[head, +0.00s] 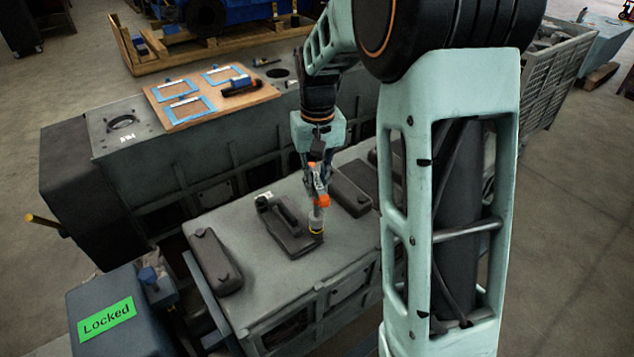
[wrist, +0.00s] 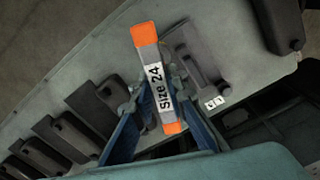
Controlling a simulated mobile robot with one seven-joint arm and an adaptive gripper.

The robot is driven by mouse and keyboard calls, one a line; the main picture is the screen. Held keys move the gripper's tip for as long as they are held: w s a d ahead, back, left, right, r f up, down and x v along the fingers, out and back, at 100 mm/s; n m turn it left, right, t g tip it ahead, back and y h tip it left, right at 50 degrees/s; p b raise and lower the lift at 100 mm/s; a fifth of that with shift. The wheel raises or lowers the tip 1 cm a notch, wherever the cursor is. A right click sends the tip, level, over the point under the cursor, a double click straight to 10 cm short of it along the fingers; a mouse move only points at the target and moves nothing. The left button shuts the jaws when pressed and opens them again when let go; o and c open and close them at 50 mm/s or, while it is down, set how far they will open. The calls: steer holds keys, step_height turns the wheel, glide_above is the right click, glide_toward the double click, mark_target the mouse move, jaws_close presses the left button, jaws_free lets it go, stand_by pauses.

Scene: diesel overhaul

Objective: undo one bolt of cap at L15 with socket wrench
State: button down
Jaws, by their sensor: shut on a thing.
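My gripper (head: 318,178) is shut on the socket wrench (head: 321,201), which has orange ends and a grey socket with a yellow ring. The socket points down at the right end of a dark cap (head: 284,231) on the grey engine block top. Whether it sits on a bolt there I cannot tell. In the wrist view the wrench (wrist: 149,58) shows a white "Size 24" label between my blue fingers (wrist: 158,103). The cap (wrist: 193,52) is partly hidden behind it. A small white tag lies beside the cap, too small to read surely. The bolt is not visible.
Similar dark caps stand left (head: 215,262) and right (head: 352,188) on the block top (head: 265,285). A green "Locked" sign (head: 107,317) is on a box at front left.

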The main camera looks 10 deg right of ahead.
steer(key=m, duration=0.4)
steer(key=shift+m+p, duration=0.3)
steer(key=shift+m, duration=1.8)
